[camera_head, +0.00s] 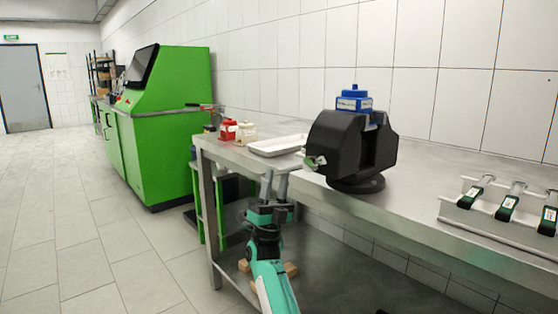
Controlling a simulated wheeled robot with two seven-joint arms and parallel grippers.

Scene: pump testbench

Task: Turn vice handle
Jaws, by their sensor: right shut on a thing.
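The black bench vice (340,145) stands on the metal workbench, on a round base. A blue part with a white label (354,102) sits upright at the top of its jaws. The vice handle (314,162) is on the vice's left side, and is small in this view. My right gripper (276,176), on a teal arm from below, points up in front of the bench edge, left of the vice. My left gripper is out of view.
A white tray (278,145), a red container (228,130) and a beige one (246,132) stand on the bench's left part. A rack with several green-and-black handled items (490,208) is at the right. The bench front edge (408,238) is close to my right arm.

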